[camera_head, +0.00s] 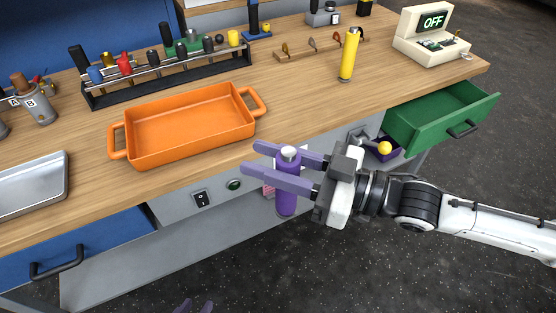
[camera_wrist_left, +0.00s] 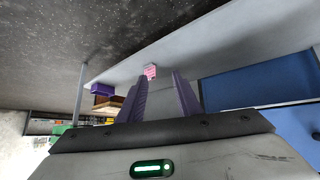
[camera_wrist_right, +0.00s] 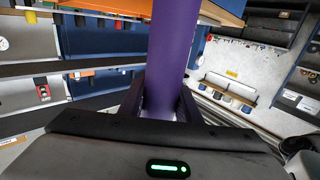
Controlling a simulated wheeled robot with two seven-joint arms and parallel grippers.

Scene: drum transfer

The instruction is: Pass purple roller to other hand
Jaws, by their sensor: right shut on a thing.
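The purple roller (camera_head: 287,196) is upright, with a white top, in front of the bench. My right gripper (camera_head: 252,158) is shut on it, one finger on each side; the right wrist view shows the purple shaft (camera_wrist_right: 172,45) between the fingers (camera_wrist_right: 162,100). My left gripper (camera_head: 193,307) shows only as purple fingertips at the bottom edge of the head view, below and left of the roller. In the left wrist view its fingers (camera_wrist_left: 158,90) are apart with nothing between them. The roller cannot be made out in that view.
An orange tray (camera_head: 190,152) stands on the wooden bench (camera_head: 300,95), beside a tool rack (camera_head: 165,81). A yellow cylinder (camera_head: 349,55) stands behind. A green drawer (camera_head: 440,118) is open at right; a blue drawer (camera_head: 110,242) is at lower left. The floor in front is clear.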

